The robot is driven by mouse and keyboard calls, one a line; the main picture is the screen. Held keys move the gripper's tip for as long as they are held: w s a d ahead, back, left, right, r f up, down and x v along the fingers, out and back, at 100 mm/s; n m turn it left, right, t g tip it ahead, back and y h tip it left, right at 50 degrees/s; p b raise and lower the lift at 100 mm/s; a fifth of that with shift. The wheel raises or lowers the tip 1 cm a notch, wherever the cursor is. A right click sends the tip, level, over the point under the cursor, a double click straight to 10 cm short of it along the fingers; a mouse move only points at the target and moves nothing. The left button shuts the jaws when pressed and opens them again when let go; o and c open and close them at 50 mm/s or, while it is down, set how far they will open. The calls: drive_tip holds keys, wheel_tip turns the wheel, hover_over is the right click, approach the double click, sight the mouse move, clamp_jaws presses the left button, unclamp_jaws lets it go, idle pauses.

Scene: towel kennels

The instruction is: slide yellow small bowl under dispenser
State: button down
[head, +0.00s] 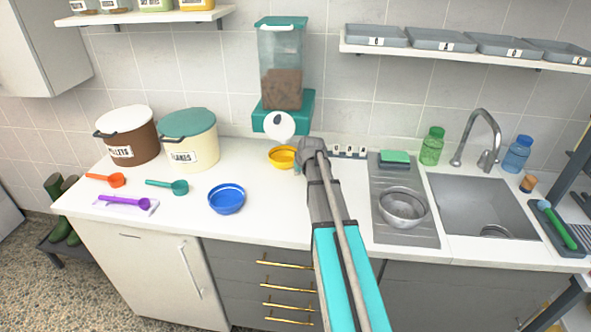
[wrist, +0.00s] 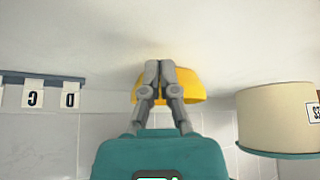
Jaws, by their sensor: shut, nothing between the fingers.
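The yellow small bowl (head: 279,158) stands upright on the white counter, below the dispenser and its white round front part (head: 275,127). The dispenser (head: 282,48) has a clear hopper with brown pellets, a teal lid and a teal base on the wall. My gripper (head: 297,168) is low at the bowl's right side and covers part of it. In the wrist view, which is upside down, my gripper (wrist: 158,66) is shut with its fingers together, in front of the yellow bowl (wrist: 190,83). I cannot tell whether the fingers touch the bowl.
A blue bowl (head: 227,199) stands front left of the yellow one. Left are a teal scoop (head: 180,187) and the flakes bin (head: 192,150). Right are labelled blocks (head: 350,151), a metal bowl (head: 403,222) and the sink (head: 480,205). Counter between the two bowls is clear.

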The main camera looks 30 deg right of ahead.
drive_tip(key=p+v, duration=0.7)
drive_tip(key=v, duration=0.1)
drive_tip(key=shift+s+r, duration=0.2)
drive_tip(key=shift+r, duration=0.15)
idle(0.5)
drive_tip(key=s+a+g, duration=0.1)
drive_tip(key=s+a, duration=0.1)
drive_tip(key=a, duration=0.2)
drive_tip(key=s+a+f+g, duration=0.1)
drive_tip(key=s+a, duration=0.2)
drive_tip(key=a, duration=0.2)
drive_tip(key=s+a+f, duration=0.1)
drive_tip(key=s+a, duration=0.2)
drive_tip(key=a, duration=0.1)
drive_tip(key=shift+s+a+g+y, duration=0.25)
drive_tip(key=shift+a+g+y, duration=0.15)
drive_tip(key=s+a+g, duration=0.3)
drive_tip(key=s+a, duration=0.7)
drive_tip(key=s, duration=0.2)
drive_tip(key=shift+f+h, duration=0.3)
drive_tip(key=shift+f, duration=0.05)
